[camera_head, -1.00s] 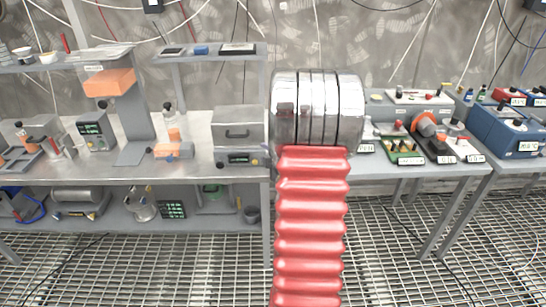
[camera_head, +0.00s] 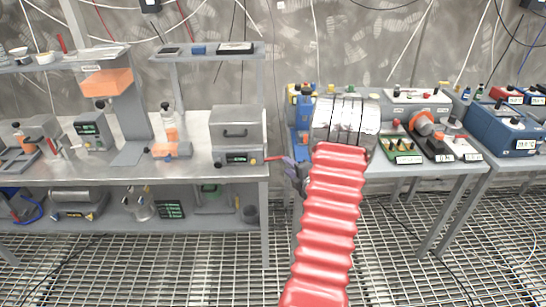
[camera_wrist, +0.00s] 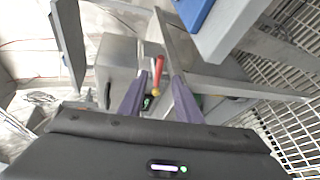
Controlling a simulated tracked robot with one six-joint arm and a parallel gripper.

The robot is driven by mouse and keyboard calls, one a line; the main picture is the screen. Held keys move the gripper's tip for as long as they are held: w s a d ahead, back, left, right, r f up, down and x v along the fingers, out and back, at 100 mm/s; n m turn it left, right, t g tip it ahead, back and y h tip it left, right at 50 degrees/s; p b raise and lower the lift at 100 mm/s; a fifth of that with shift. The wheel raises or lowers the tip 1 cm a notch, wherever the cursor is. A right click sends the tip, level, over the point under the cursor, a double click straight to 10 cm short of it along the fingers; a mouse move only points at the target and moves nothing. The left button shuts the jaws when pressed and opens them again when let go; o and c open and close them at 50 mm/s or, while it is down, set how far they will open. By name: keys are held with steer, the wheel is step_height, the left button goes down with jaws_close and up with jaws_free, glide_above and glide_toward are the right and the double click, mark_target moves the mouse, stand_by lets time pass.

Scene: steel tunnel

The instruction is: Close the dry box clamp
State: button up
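The dry box appears to be the grey box (camera_head: 238,128) with a dark front handle, standing at the right end of the left bench; it also shows in the wrist view (camera_wrist: 116,62). A red lever (camera_head: 273,158), apparently its clamp, sticks out at the lower right of the box. In the wrist view the red lever (camera_wrist: 160,70) has a yellow end and shows between my finger tips. My gripper (camera_wrist: 162,77) is open with its purple fingers apart. In the head view, my gripper (camera_head: 284,161) is right of the box, close to the lever. Contact cannot be told.
A shelf (camera_head: 207,53) stands above the box. A blue device (camera_head: 300,115) is partly hidden behind my arm. The right bench holds a green board (camera_head: 405,148) and blue power boxes (camera_head: 508,126). The grated floor (camera_head: 130,265) in front is clear.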

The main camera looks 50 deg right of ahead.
steer(key=x, duration=1.3)
steer(key=shift+w, duration=0.3)
steer(key=shift+d, duration=0.1)
steer(key=shift+c, duration=0.2)
steer(key=shift+f, duration=0.1)
jaws_close()
